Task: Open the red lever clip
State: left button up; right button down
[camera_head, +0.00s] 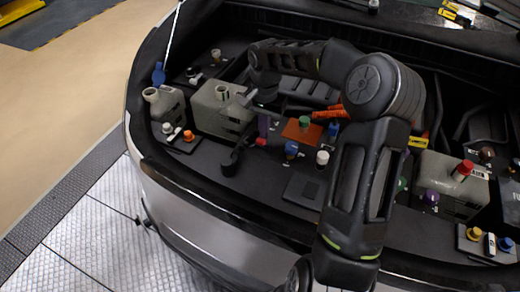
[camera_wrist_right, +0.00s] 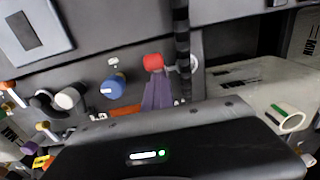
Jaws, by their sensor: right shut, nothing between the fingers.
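A small red part (camera_head: 261,142), which looks like the red lever clip, sits low on the dark engine-bay panel beside an upright purple piece (camera_head: 263,124). In the right wrist view the red part (camera_wrist_right: 153,61) shows as a short red cylinder at the end of the purple piece (camera_wrist_right: 158,92). My right gripper (camera_head: 266,97) is shut and empty, behind and above the purple piece, apart from the red part. Its dark body fills the bottom of the wrist view, and its fingertips are hidden there. My left gripper is not in view.
A black hose (camera_head: 235,155) runs close left of the red part. A grey tank (camera_head: 222,108) stands left of my gripper. Blue (camera_head: 291,149) and white (camera_head: 322,157) caps and an orange plate (camera_head: 299,130) lie to the right. My right forearm crosses above the bay.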

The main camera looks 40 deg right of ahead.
jog(key=shift+w+d+r+p, duration=0.2)
jog(key=shift+d+r+p, duration=0.05)
jog(key=shift+d+p, duration=0.25)
jog(key=shift+d, duration=0.1)
dwell(0.4)
jog(key=shift+w+d+r+p, duration=0.3)
jog(key=shift+d+p, duration=0.15)
jog(key=shift+d, duration=0.1)
jog(key=shift+w+d+r+p, duration=0.3)
jog(key=shift+d+r+p, duration=0.05)
jog(key=shift+d+p, duration=0.25)
jog(key=c, duration=2.2)
grip_release()
jog(key=c, duration=1.7)
grip_release()
